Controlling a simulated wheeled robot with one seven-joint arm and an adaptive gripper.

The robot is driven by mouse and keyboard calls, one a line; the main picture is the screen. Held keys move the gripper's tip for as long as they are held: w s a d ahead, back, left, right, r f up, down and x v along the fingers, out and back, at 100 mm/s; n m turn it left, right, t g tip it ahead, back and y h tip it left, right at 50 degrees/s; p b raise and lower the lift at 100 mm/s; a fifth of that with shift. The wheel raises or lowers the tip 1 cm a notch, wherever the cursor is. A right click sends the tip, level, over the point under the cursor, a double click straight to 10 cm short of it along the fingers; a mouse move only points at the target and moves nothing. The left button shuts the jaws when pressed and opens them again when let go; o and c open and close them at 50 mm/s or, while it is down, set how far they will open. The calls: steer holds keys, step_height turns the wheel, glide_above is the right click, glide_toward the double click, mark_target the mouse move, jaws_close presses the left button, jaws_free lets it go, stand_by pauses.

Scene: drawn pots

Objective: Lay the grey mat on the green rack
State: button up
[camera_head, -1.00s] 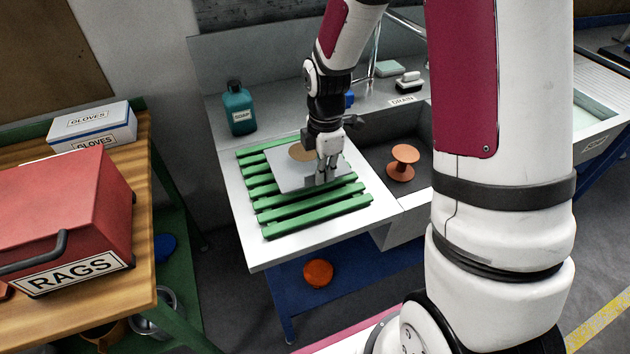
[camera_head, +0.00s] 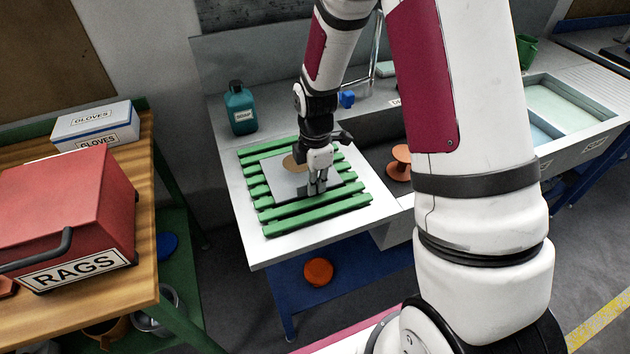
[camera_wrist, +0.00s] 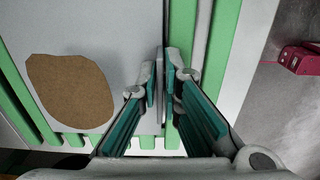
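The grey mat (camera_head: 283,185) is a flat sheet with a round brown patch; it also shows in the wrist view (camera_wrist: 125,45). It lies level over the green rack (camera_head: 318,215), with slats showing on all sides of it. It looks to be resting on the slats, but I cannot see its underside. My gripper (camera_head: 317,188) is over the right part of the mat, pointing down. In the wrist view, my gripper's fingers (camera_wrist: 164,95) are close together at the mat's right edge and look shut on it. The exact contact is partly hidden by the fingers.
The rack stands on a pale counter beside a sink with an orange spool-shaped thing (camera_head: 399,162). A teal bottle (camera_head: 240,110) stands behind the rack. On the left, a wooden bench holds a red rags box (camera_head: 70,210) and a gloves box (camera_head: 95,125).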

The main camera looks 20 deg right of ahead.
steer(key=shift+o, duration=1.2)
step_height(320, 180, up, 12)
steer(key=r, duration=0.1)
steer(key=s+a+r+m+t, duration=0.1)
steer(key=s+r+m+t, duration=0.4)
steer(key=s+r+m, duration=1.1)
steer(key=s+m+b, duration=0.1)
steer(key=s+m, duration=0.1)
steer(key=s, duration=0.2)
steer(key=shift+s+a+r, duration=0.15)
steer(key=shift+s+r, duration=0.05)
steer(key=shift+r, duration=0.15)
